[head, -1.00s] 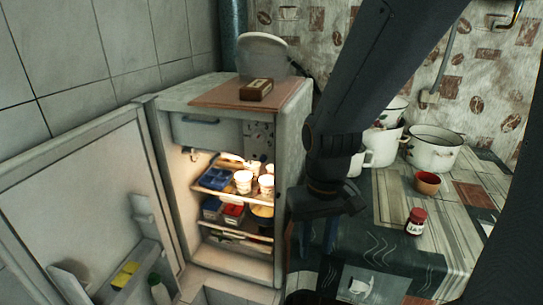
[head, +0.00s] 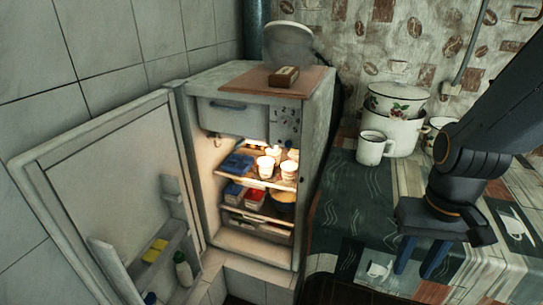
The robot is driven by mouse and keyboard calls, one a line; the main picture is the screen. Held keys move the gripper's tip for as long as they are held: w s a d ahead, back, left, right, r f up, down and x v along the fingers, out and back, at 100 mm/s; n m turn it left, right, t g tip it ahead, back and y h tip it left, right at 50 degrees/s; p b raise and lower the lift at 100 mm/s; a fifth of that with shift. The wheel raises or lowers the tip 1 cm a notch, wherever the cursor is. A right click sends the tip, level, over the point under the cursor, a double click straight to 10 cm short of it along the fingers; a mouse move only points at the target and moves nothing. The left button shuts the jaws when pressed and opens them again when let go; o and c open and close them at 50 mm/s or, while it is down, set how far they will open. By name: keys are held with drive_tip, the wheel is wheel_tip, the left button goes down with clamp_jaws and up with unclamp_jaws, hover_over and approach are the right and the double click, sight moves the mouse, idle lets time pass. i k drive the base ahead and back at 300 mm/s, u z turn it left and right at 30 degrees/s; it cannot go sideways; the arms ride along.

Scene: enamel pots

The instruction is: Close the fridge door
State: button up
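The fridge (head: 318,150) stands against the tiled wall with its lit inside showing. Its door (head: 108,165) is wide open, swung out to the left, with its inner face and shelves towards me. Jars, tubs and blue boxes sit on the inner shelves. My gripper (head: 420,272) is at the right, in front of the table, well apart from the door. Its two blue fingers point down and are spread with a gap between them, and nothing shows between them.
A table with a patterned cloth (head: 345,215) stands right of the fridge. It bears a white mug (head: 371,149) and enamel pots (head: 395,115). A small box (head: 284,76) lies on the fridge top. Bottles (head: 183,268) stand in the door shelf. Tiled floor shows before the fridge.

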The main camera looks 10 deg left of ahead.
sight(103, 188)
drive_tip(key=k, duration=0.4)
drive_tip(key=u, duration=0.7)
drive_tip(key=i, duration=0.5)
drive_tip(key=u, duration=0.05)
